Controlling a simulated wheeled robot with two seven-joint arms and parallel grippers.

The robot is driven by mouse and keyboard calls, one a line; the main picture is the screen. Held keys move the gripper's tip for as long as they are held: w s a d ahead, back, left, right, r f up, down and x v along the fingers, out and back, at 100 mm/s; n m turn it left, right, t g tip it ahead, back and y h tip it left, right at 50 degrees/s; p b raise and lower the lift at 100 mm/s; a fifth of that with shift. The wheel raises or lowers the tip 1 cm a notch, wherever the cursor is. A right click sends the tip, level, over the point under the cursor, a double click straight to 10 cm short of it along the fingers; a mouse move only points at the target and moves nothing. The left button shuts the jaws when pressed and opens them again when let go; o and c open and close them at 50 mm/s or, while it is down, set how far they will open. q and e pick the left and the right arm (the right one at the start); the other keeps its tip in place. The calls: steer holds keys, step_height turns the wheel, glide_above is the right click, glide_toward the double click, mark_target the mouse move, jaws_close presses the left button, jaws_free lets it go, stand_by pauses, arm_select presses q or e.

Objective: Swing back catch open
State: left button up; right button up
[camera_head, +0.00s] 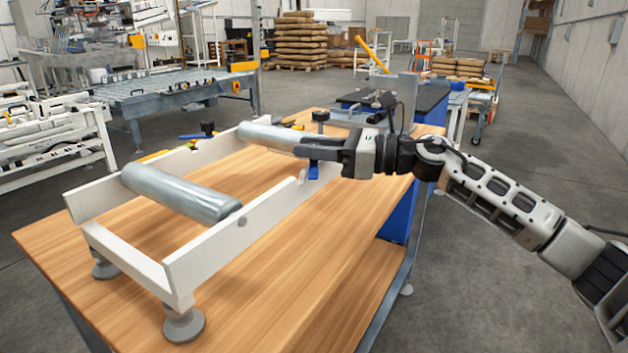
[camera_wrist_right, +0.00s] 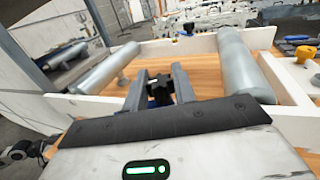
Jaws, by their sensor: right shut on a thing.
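A white frame (camera_head: 222,253) stands on a wooden bench and carries two grey rollers. The near roller (camera_head: 180,192) lies across it; the far roller (camera_head: 268,138) lies at its other end. My right gripper (camera_head: 312,152) is over the right rail by the far roller. It is shut on a catch, whose blue part (camera_head: 314,171) hangs below the fingers. In the right wrist view a dark knob of the catch (camera_wrist_right: 160,90) shows between the fingers; the rest is hidden. Another black knob with a blue lever (camera_head: 207,128) is on the far left rail. My left gripper is not in view.
The wooden bench (camera_head: 300,290) is clear in front and to the right of the frame. A black-topped table (camera_head: 432,104) stands behind my right gripper. A roller conveyor (camera_head: 160,88) is at the back left. Small tools lie behind the frame.

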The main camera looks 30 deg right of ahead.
steer(key=n+g+y+b, duration=0.1)
steer(key=n+g+y, duration=0.1)
steer(key=g, duration=0.1)
steer(key=shift+w, duration=0.1)
steer(key=shift+r+n+g+y+b, duration=0.1)
steer(key=shift+n+g+y+b, duration=0.55)
steer(key=shift+n+g, duration=0.6)
steer(key=shift+g, duration=0.35)
steer(key=o, duration=0.9)
steer(key=shift+o, duration=0.2)
steer(key=shift+d, duration=0.1)
steer(key=b+v, duration=0.1)
steer(key=v, duration=1.4)
steer(key=shift+s+d+f, duration=0.25)
steer(key=shift+d, duration=0.05)
